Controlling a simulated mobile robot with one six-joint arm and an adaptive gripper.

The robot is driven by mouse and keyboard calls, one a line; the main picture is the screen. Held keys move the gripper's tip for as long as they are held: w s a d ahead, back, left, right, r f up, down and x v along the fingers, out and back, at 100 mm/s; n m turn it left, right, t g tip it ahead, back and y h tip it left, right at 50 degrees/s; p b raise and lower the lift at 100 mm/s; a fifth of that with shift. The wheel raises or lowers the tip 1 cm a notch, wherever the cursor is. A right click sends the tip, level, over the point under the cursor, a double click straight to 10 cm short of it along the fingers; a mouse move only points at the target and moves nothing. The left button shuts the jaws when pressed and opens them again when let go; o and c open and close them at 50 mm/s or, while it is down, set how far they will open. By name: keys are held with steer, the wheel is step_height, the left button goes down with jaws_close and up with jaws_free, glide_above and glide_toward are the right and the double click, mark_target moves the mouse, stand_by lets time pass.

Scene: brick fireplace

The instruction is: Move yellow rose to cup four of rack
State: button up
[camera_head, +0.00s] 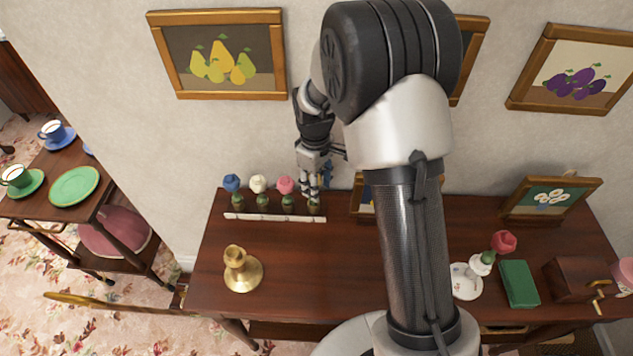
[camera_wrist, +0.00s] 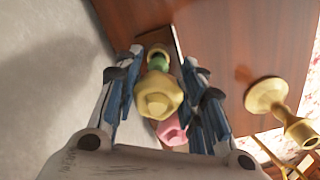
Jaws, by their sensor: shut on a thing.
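The yellow rose (camera_wrist: 157,96) is between the fingers of my gripper (camera_wrist: 163,62) in the wrist view, and the gripper is shut on it. Its green stem part (camera_wrist: 160,63) lines up with the fourth, rightmost cup (camera_head: 313,206) of the rack; I cannot tell how deep it sits. The rack (camera_head: 275,218) stands against the wall with a white front strip. Its other cups hold a blue rose (camera_head: 232,183), a white rose (camera_head: 258,183) and a pink rose (camera_head: 285,185). The pink rose is close beside the yellow one in the wrist view (camera_wrist: 172,132). In the head view my gripper (camera_head: 318,182) mostly hides the yellow rose.
A brass candlestick (camera_head: 239,268) stands in front of the rack on the wooden table (camera_head: 300,265). A picture frame leans just right of the rack, partly behind my arm. Further right are a red rose (camera_head: 504,242), a green book (camera_head: 519,284) and a wooden box (camera_head: 575,279).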

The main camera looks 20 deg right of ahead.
steer(key=shift+f+b, duration=0.5)
steer(key=shift+f, duration=0.4)
steer(key=o, duration=1.2)
step_height(320, 180, up, 11)
steer(key=shift+w+a+f, duration=0.1)
steer(key=shift+r, duration=0.6)
